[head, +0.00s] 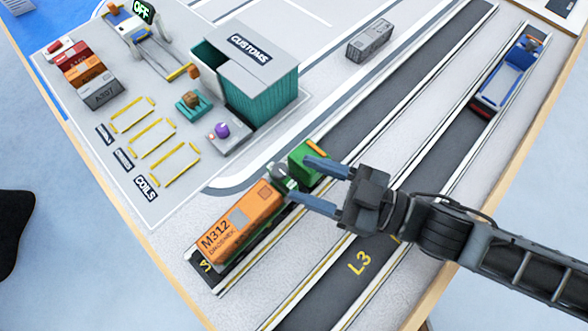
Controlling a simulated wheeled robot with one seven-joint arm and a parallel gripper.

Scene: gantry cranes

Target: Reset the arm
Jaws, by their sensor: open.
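My gripper (322,187) reaches in from the right side of the head view. Its two blue-grey fingers are spread apart and point left. They are above or beside the green cab of a truck (306,166); the exact height gap cannot be told. The truck carries an orange container marked M312 (238,222) and stands in the lane nearest the yard. A small grey and green rounded part (283,177) shows between the cab and the container, close to the fingers. I see nothing held between the fingers.
A teal customs shed (262,95) stands at the upper middle. A grey container (369,39) lies beyond it. A blue truck (505,75) stands in the far right lane. Several containers (92,78) and a gantry crane (145,35) are at the upper left. The L3 lane (345,280) looks clear.

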